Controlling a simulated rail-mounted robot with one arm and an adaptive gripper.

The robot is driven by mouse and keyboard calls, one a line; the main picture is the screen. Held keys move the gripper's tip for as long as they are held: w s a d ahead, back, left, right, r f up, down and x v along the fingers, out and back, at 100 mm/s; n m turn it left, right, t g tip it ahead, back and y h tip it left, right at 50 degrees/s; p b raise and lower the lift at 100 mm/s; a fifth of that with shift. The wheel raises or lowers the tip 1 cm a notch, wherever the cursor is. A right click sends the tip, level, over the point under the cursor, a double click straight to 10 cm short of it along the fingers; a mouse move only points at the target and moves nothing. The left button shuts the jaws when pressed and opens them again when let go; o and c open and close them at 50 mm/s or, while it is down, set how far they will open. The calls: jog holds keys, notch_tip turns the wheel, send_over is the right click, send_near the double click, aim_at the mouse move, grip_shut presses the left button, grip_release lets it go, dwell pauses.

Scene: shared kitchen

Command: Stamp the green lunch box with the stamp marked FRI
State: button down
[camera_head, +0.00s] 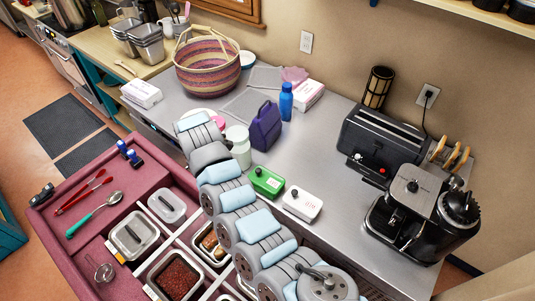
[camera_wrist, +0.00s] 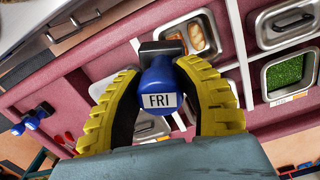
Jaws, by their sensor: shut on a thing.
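In the wrist view my gripper (camera_wrist: 160,72) is shut on a blue stamp (camera_wrist: 160,84), its yellow ribbed fingers on either side. A white label reading FRI faces the camera, and the stamp's dark block points away from my palm. The green lunch box (camera_head: 267,182) sits on the steel counter in the head view, just right of my arm, with a small white patch on its lid. The wrist view does not show it. My fingers and the held stamp cannot be made out in the head view.
A white jar (camera_head: 238,147), purple bag (camera_head: 265,126) and blue bottle (camera_head: 286,101) stand behind. A toaster (camera_head: 381,143) is at right. Other blue stamps (camera_head: 129,153) stand on the maroon station's edge, left of food pans.

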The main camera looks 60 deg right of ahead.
jog(key=s+d+r+n, duration=0.1)
jog(key=s+d+n, duration=0.5)
jog(key=s+d, duration=1)
jog(key=shift+t, duration=0.3)
jog(key=shift+w+d+f+b, duration=0.3)
jog(key=shift+f+b, duration=0.4)
jog(key=shift+f, duration=0.75)
jog(key=shift+w+d+f+b, duration=0.25)
jog(key=shift+f+b, duration=0.45)
jog(key=shift+f, duration=0.8)
jog(key=shift+w+d+f+b, duration=0.15)
jog(key=shift+w+f+b, duration=0.4)
jog(key=shift+f, duration=0.9)
jog(key=shift+s, duration=0.2)
jog(key=shift+w, duration=0.2)
jog(key=shift+f, duration=1)
jog(key=shift+r, duration=0.1)
notch_tip(320, 180, up, 10)
jog(key=p, duration=0.8)
jog(key=shift+p, duration=0.35)
